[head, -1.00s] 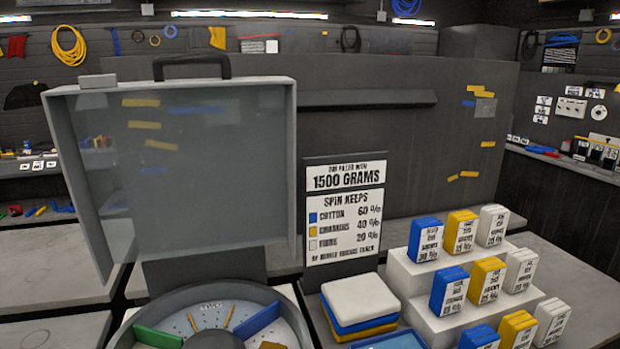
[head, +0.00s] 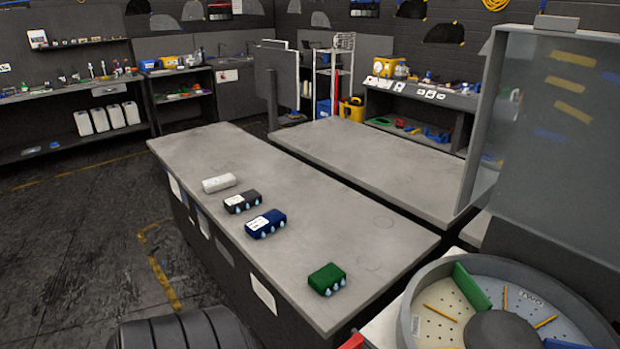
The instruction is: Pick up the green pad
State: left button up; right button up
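The green pad (head: 327,279) is a small green block with pale drop-shaped marks on its front side. It lies on the near end of a long grey table (head: 330,225), close to the table's front edge. Neither of my grippers shows in the head view, so I cannot tell how they stand or where they are relative to the pad.
A blue block (head: 266,223), a dark block (head: 242,201) and a white block (head: 219,183) lie farther along the table. A round drum (head: 408,314) with a green divider (head: 472,287) stands at the right, beside a tinted panel (head: 570,140). Dark floor (head: 80,240) is open at left.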

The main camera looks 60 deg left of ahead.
aim_at(327, 278)
jog(key=u, duration=1.7)
